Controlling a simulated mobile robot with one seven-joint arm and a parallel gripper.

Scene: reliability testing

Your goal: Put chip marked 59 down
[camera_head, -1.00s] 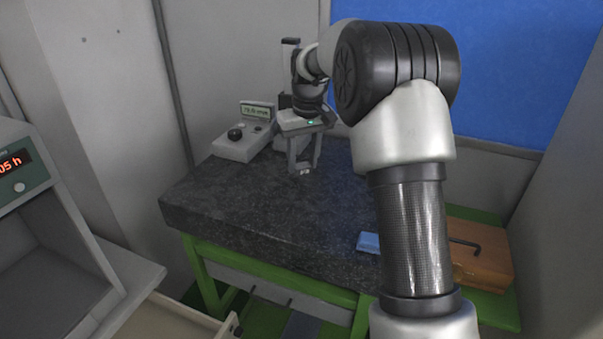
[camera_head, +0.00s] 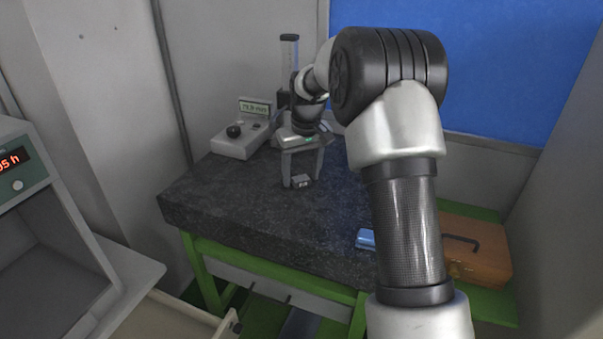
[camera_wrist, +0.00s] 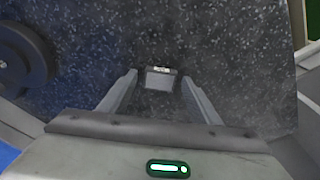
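A small grey chip (camera_head: 302,181) rests on the dark speckled stone slab (camera_head: 235,200). In the wrist view the chip (camera_wrist: 160,82) has a light label strip on its far edge, too small to read. My gripper (camera_head: 303,179) is open above the slab, its two fingers spread to either side of the chip. In the wrist view the fingers of my gripper (camera_wrist: 160,76) stand apart, with a gap on each side of the chip.
A measuring instrument with a display (camera_head: 254,108) and a knob stands at the slab's back left. A blue object (camera_head: 365,239) lies at the front right edge. An orange-brown case (camera_head: 478,250) sits on the green shelf to the right. The slab's left and front are clear.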

